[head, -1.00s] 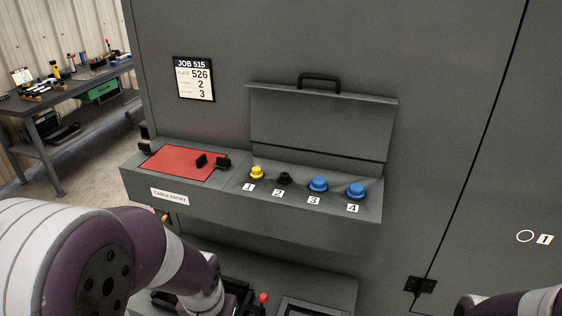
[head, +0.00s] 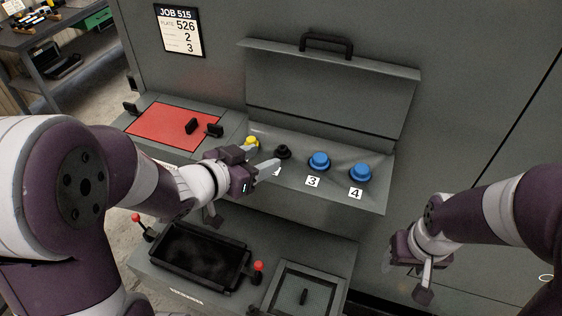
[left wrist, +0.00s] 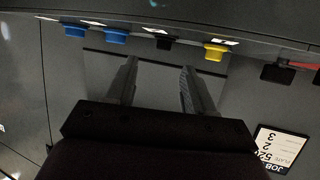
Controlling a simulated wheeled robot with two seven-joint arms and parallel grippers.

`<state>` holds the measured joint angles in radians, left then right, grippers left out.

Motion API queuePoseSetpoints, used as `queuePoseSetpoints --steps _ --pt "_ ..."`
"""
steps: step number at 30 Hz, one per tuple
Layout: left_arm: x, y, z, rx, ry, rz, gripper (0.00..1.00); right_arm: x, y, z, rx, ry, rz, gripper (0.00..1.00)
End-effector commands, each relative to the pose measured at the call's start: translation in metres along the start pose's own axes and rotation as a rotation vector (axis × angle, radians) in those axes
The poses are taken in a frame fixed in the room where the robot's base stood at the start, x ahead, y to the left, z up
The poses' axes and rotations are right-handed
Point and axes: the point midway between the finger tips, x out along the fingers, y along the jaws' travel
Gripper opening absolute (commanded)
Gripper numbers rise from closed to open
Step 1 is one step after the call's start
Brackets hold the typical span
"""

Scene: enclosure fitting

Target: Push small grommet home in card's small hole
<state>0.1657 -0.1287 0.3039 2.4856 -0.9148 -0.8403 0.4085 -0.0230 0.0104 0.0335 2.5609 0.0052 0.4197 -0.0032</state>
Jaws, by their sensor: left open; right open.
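Several grommets stand on the numbered shelf: a yellow one (head: 251,141), a small black one (head: 283,152), and two blue ones at labels 3 (head: 319,162) and 4 (head: 360,174). My left gripper (head: 264,159) is open and empty in front of the yellow and black grommets, hiding the labels there. In the left wrist view its fingers (left wrist: 159,68) are apart with nothing between them, and the black grommet (left wrist: 166,43) shows beyond them. The JOB 515 card (head: 180,30) lists 526, 2 and 3. My right gripper (head: 422,284) is open, low at right. I cannot make out the small hole.
A red panel (head: 160,125) with black blocks lies left of the grommets. A raised lid (head: 330,90) stands behind the grommets.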

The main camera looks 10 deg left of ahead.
Motion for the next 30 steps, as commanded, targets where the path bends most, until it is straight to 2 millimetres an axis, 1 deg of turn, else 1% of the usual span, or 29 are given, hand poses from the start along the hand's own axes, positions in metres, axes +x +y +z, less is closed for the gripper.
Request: queuePoseSetpoints --steps 1,4,7,10,13,18,19,20,21,23,24,30 --pt "0.007 0.001 0.003 0.001 -0.001 0.002 0.53 0.007 0.0 0.001 0.0 0.001 0.0 0.62" --pt "0.019 0.0 0.005 0.001 0.0 0.001 0.53 0.017 0.0 0.001 0.0 0.001 0.0 0.62" --pt "0.04 -0.002 0.008 0.002 0.0 0.001 0.53 0.033 0.0 0.003 0.0 0.001 0.0 0.62" --pt "0.055 -0.003 0.006 0.001 -0.001 0.001 0.53 0.041 0.0 0.004 0.0 0.001 0.0 0.62" --pt "0.061 -0.003 0.002 0.0 0.0 -0.001 0.53 0.042 0.0 0.004 0.0 0.001 0.0 0.62" --pt "0.061 -0.003 0.0 0.0 -0.001 -0.002 0.53 0.04 0.0 0.004 0.0 0.001 0.0 0.62" --pt "0.061 -0.003 0.0 0.0 -0.001 -0.002 0.5 0.04 0.0 0.004 0.0 0.001 0.0 0.62" --pt "0.061 -0.003 0.0 0.0 -0.001 -0.002 0.4 0.04 0.0 0.004 0.0 0.001 0.0 0.62" --pt "0.06 -0.003 0.001 0.0 -0.001 -0.002 0.27 0.04 0.0 0.004 0.0 0.001 0.0 0.62" --pt "0.06 -0.003 0.001 0.0 -0.001 -0.003 0.07 0.04 0.0 0.004 0.0 0.001 0.0 0.62" --pt "0.06 -0.003 0.001 0.0 -0.001 -0.003 0.04 0.04 0.0 0.004 0.0 0.001 0.0 0.62" --pt "0.06 -0.003 0.001 0.0 -0.001 -0.002 0.04 0.04 0.0 0.004 0.0 0.001 0.0 0.62"
